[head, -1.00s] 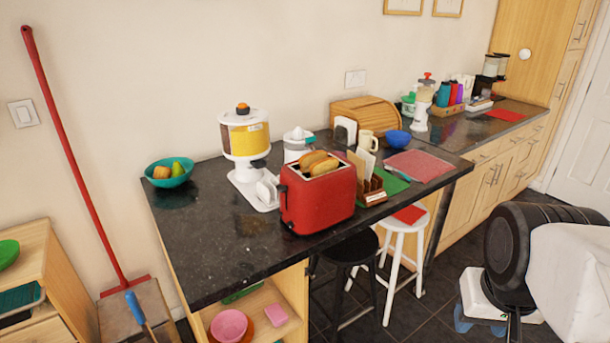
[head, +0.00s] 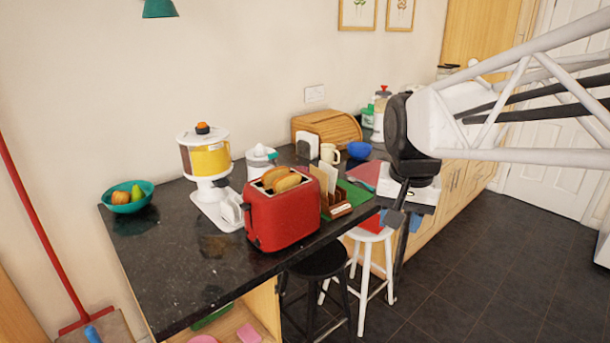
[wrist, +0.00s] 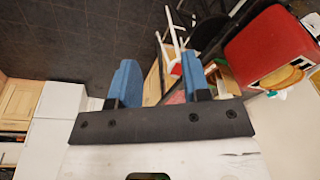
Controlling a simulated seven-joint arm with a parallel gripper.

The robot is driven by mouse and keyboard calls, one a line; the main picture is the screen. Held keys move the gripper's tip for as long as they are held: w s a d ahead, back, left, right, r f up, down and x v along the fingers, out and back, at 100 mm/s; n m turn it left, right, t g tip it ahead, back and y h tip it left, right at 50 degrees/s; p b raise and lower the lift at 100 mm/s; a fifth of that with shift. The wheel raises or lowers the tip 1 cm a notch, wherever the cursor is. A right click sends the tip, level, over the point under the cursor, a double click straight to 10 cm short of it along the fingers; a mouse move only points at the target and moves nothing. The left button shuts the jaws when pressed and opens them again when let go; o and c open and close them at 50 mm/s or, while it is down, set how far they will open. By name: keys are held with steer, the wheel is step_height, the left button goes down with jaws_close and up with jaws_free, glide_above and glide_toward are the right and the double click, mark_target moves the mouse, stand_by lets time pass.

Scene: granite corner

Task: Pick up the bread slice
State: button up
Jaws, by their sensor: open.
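Two browned bread slices (head: 280,180) stand upright in the slots of the red toaster (head: 284,218), their tops showing. Paler slices (head: 326,176) stand in a small wooden rack (head: 338,208) just right of the toaster.
The dark counter (head: 180,275) is clear at the front left. A cereal dispenser (head: 207,160), a fruit bowl (head: 128,205) and a juicer (head: 260,160) stand left of and behind the toaster. A mug (head: 329,153), blue bowl (head: 359,150) and bread bin (head: 328,127) are behind the rack. Stools (head: 370,228) stand below.

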steer(key=w+a+r+m, duration=0.1)
steer(key=w+a, duration=0.3)
steer(key=w, duration=0.3)
steer(key=w+a+r+m, duration=0.1)
steer(key=w+a+r, duration=0.15)
steer(key=w, duration=0.35)
steer(key=m+g, duration=0.2)
steer(key=m, duration=0.2)
glide_above(275, 169)
step_height(275, 169, down, 5)
steer(key=shift+d+r, duration=0.15)
steer(key=shift+r, duration=0.05)
steer(key=shift+w+a+f, duration=0.1)
steer(key=shift+a, duration=0.15)
steer(key=shift+f, duration=0.1)
steer(key=shift+f, duration=1.2)
steer(key=shift+f, duration=0.1)
